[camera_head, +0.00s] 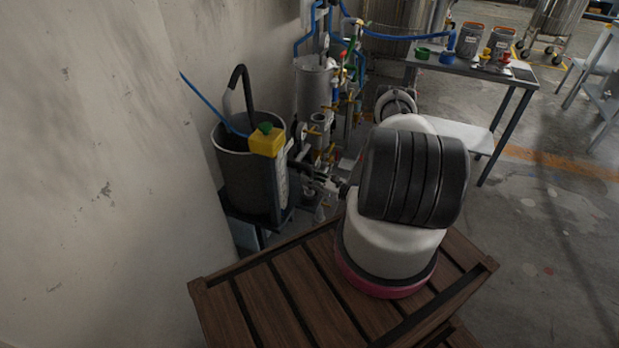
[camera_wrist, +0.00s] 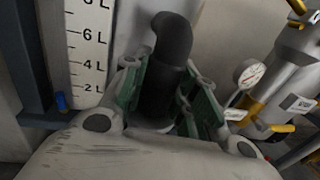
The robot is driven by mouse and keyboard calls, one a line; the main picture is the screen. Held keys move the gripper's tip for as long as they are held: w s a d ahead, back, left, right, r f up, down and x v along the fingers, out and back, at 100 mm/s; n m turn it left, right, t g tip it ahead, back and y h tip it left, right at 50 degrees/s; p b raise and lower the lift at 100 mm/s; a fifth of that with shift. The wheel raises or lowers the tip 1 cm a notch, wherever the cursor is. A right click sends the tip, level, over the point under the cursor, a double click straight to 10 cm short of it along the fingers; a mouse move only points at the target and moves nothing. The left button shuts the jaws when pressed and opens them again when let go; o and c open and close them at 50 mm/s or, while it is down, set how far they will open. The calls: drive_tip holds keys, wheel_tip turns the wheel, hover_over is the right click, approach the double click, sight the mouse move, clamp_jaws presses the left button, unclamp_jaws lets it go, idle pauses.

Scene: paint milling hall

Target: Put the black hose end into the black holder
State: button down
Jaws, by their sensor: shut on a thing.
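In the wrist view, my gripper (camera_wrist: 168,98) has its green-padded fingers closed on both sides of a black bent tube, the black hose end (camera_wrist: 172,38). Its elbow sticks up beyond the fingers, and its lower part is hidden between them. In the head view, my gripper (camera_head: 326,184) is small and partly hidden by my arm, beside the tank's right side. The hose end cannot be made out clearly there. I cannot pick out the black holder for certain in either view.
A dark tank (camera_head: 232,172) with a black curved pipe (camera_head: 240,84) and a yellow box (camera_head: 266,141) stands by the wall. A litre scale (camera_wrist: 88,45) is left of my gripper. Valves and a gauge (camera_wrist: 250,73) crowd the right. A steel table (camera_head: 520,72) stands behind.

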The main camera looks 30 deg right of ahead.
drive_tip(key=shift+f, duration=0.6)
drive_tip(key=shift+f, duration=0.35)
drive_tip(key=shift+f, duration=0.2)
drive_tip(key=c, duration=1)
unclamp_jaws()
drive_tip(key=shift+c, duration=0.2)
drive_tip(key=v, duration=1.2)
